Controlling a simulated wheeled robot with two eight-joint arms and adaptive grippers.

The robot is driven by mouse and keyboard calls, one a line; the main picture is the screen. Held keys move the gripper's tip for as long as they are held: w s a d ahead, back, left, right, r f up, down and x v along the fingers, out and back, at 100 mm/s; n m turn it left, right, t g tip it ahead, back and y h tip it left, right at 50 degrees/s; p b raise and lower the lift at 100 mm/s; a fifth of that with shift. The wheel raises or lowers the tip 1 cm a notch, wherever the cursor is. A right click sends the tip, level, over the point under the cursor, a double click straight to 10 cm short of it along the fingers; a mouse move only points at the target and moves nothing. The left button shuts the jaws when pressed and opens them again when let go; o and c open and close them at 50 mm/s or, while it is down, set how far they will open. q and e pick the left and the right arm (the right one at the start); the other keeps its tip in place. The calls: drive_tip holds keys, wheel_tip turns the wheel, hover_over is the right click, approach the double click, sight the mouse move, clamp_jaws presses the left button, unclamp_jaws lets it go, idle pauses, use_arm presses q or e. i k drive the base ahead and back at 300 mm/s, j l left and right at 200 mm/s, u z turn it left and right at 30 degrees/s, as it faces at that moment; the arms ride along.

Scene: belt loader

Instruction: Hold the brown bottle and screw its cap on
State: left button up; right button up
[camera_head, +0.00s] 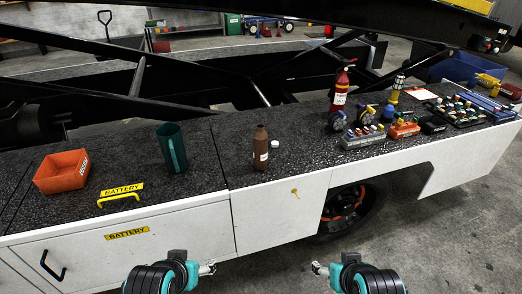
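The brown bottle (261,148) stands upright on the dark speckled deck, with a pale label low on its side. Its neck looks bare. A small white cap (275,144) lies on the deck just right of the bottle, apart from it. My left gripper (209,268) is low in front of the deck, left of the bottle, and holds nothing that I can see. My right gripper (318,268) is low in front of the deck, right of the bottle, also with nothing visible in it. Both are too small to tell their finger opening.
A red extinguisher (340,91) and several tools and control boxes stand right. Black diagonal beams (200,75) cross behind the deck. The deck around the bottle is clear.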

sight(260, 138)
drive_tip(key=i+l+u, duration=1.1)
drive_tip(key=k+l, duration=0.05)
drive_tip(key=k, duration=0.05)
